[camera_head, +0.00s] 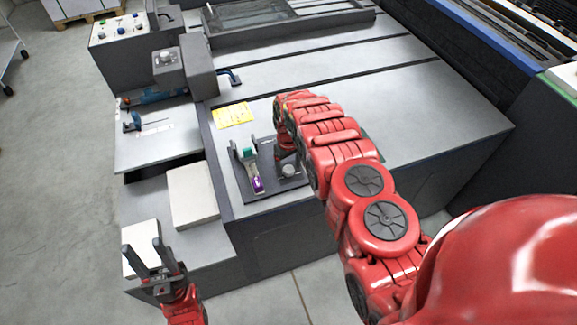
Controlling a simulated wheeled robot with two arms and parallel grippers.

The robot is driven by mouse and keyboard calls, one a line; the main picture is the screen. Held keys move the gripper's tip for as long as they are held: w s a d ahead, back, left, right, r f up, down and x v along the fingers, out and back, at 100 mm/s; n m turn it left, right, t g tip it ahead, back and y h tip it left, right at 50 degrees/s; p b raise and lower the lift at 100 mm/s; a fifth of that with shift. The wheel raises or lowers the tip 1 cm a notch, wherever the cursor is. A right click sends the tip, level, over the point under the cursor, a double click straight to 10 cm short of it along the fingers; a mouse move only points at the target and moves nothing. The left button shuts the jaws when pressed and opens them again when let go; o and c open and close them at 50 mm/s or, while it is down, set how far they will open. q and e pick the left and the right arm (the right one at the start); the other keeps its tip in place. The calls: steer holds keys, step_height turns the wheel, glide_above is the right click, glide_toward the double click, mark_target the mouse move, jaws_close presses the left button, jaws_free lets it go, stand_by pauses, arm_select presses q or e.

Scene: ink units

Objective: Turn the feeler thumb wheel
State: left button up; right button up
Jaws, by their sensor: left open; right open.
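A small dark fixture plate (262,190) lies on the grey machine top, left of my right arm. It carries an upright bracket with a green and purple piece (256,182) and a round grey knob (289,171). I cannot tell for sure which part is the feeler thumb wheel. My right gripper (287,154) points down just above the back right of the plate, open; my arm partly hides it, and contact cannot be told. My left gripper (144,246) is open and empty at the lower left, away from the fixture, over the front left of the machine.
A yellow label (233,115) lies behind the fixture. A white block (192,194) stands to its left. A grey control box (122,42) with buttons and a blue-handled tool (151,97) are further back left. The grey table (420,115) to the right is largely clear.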

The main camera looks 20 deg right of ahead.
step_height(320, 180, up, 9)
steer(key=b, duration=0.3)
step_height(320, 180, up, 8)
steer(key=r+p, duration=0.1)
steer(key=p, duration=0.8)
glide_above(288, 168)
steer(key=shift+s+f, duration=0.1)
steer(key=shift+f, duration=0.2)
stand_by(0.3)
